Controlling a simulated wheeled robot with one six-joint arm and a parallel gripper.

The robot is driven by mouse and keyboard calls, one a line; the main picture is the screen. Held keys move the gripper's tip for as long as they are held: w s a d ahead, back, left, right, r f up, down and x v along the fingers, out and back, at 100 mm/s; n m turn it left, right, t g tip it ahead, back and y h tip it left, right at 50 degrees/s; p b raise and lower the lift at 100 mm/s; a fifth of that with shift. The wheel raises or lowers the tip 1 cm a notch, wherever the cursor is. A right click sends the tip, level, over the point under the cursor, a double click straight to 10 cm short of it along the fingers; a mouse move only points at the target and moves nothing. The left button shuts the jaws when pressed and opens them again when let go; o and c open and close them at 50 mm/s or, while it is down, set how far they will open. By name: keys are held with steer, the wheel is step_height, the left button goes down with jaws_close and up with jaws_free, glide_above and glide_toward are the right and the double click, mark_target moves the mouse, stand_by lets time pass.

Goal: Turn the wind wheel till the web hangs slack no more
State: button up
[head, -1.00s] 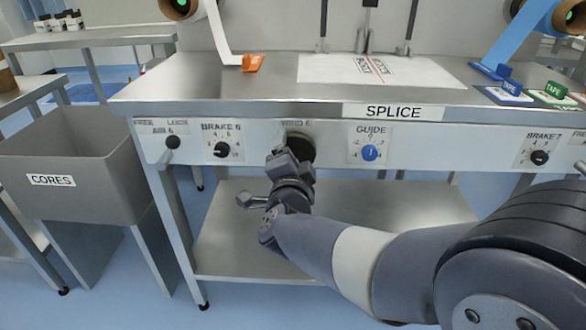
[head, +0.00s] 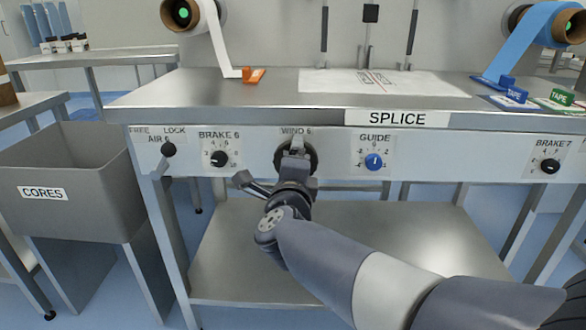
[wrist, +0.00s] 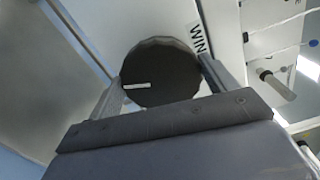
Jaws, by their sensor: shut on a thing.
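The wind wheel (head: 280,157) is a dark round knob under the WIND 6 label on the bench front. In the wrist view the wheel (wrist: 165,62) is a faceted disc with a white mark toward its left side. My gripper (head: 297,147) is at the wheel; its two fingers stand on opposite sides of the rim in the wrist view (wrist: 160,85), shut on it. The white web (head: 218,42) runs down from the upper left roll (head: 178,13) and bends at the bench top toward an orange clamp (head: 255,75). Whether it is taut is hard to tell.
The BRAKE 6 knob (head: 218,158) and AIR 6 lever (head: 168,150) are left of the wheel; the blue GUIDE knob (head: 373,162) is right. A lower shelf (head: 350,250) lies beneath. A grey CORES bin (head: 80,200) stands at the left.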

stand_by(0.4)
steer(key=o, duration=0.9)
steer(key=shift+s+a+p, duration=0.15)
steer(key=shift+s+p, duration=1.6)
steer(key=shift+s, duration=3.7)
